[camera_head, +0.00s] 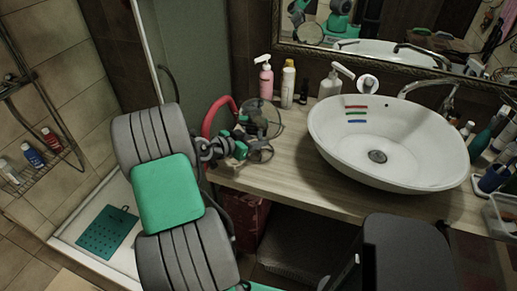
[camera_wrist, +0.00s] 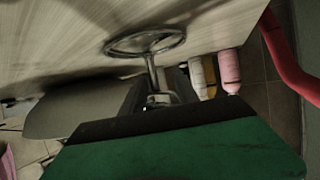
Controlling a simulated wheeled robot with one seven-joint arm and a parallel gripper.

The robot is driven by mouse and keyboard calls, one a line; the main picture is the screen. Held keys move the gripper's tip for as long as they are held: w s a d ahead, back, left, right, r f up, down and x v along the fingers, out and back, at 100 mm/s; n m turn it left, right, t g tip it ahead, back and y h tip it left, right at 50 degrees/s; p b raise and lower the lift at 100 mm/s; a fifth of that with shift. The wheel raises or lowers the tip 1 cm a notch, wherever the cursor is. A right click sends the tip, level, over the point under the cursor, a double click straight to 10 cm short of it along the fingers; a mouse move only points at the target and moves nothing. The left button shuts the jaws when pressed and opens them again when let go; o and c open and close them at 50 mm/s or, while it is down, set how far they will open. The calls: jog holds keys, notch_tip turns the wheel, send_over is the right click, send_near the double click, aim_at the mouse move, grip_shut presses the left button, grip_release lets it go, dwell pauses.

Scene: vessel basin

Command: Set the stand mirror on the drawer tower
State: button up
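The stand mirror, with a round disc (camera_head: 262,117) above a ring-shaped foot, is at the left end of the counter in the head view. In the wrist view, turned over, its ring foot (camera_wrist: 145,42) and thin metal stem (camera_wrist: 151,72) show; the disc is not clear there. My gripper (camera_head: 240,149), with green pads, is right beside the mirror at stem height. In the wrist view, a broad green and black part of my gripper covers the stem's lower end. Whether the fingers are closed on the stem is hidden. I cannot make out a drawer tower for sure in either view.
A red curved tube (camera_head: 217,117) stands just left of the mirror. Behind are a pink pump bottle (camera_head: 266,82) and a pale bottle (camera_head: 288,86). The white basin (camera_head: 335,150) fills the counter's middle. A clear container (camera_head: 501,216) is at the right edge.

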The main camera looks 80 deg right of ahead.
jog(key=shift+r, duration=0.1)
grip_shut()
dwell(0.8)
